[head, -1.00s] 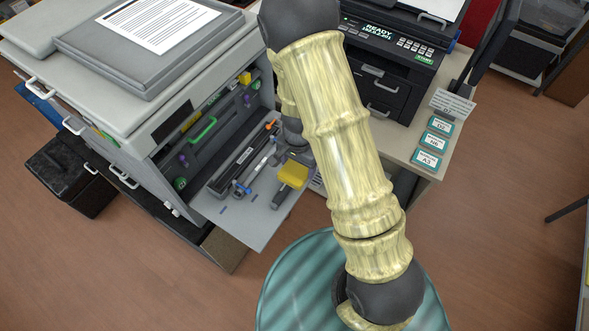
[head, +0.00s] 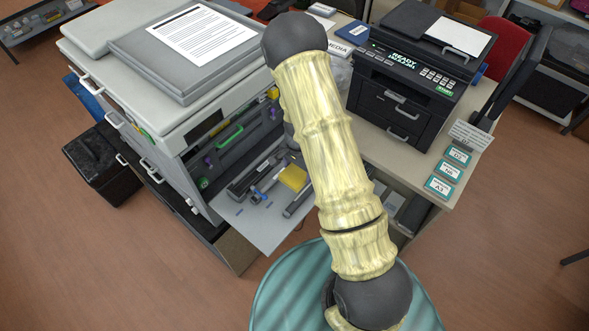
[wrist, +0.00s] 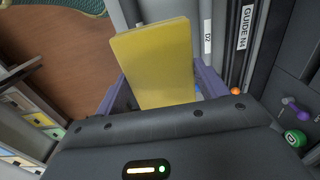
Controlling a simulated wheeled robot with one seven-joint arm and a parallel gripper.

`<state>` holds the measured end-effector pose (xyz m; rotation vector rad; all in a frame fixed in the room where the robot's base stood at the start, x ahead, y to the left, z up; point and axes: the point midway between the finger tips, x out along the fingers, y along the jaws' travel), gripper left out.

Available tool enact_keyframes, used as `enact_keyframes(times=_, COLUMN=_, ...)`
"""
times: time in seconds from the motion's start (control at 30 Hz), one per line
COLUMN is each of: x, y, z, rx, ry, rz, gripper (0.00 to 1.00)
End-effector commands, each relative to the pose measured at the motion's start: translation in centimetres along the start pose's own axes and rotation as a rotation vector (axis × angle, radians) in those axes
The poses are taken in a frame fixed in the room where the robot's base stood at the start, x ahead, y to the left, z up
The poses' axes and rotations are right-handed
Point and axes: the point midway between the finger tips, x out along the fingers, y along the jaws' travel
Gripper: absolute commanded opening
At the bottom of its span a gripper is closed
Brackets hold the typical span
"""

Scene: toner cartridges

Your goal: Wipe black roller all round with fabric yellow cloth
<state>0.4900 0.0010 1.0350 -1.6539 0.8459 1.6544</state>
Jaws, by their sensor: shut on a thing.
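The yellow cloth (head: 292,177) is a flat folded pad over the lowered grey door of the large printer. It also shows in the wrist view (wrist: 155,62), upright between my purple fingers. My gripper (wrist: 160,88) is shut on it; in the head view my arm hides most of the gripper. A dark bar (head: 300,202) lies on the door just right of the cloth and may be the black roller, but I cannot tell for sure. Whether the cloth touches anything beneath is hidden.
The large printer (head: 150,95) stands open, with a green handle (head: 229,136) inside. A blue-tipped part (head: 257,195) lies left of the cloth. In the wrist view, a dark bar labelled GUIDE N4 (wrist: 245,45) runs right of the cloth. A black printer (head: 415,85) stands on the desk.

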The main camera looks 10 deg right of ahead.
Motion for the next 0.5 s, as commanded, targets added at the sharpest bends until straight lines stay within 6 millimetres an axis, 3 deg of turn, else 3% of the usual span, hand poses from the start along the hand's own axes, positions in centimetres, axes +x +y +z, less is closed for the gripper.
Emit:
enact_keyframes(times=0.27, x=0.1, y=0.0, z=0.0, rx=-0.001, ry=0.000, rz=0.000, gripper=0.54)
enact_keyframes(times=0.5, x=1.5, y=0.0, z=0.1, rx=-0.002, ry=-0.001, rz=0.001, gripper=0.54)
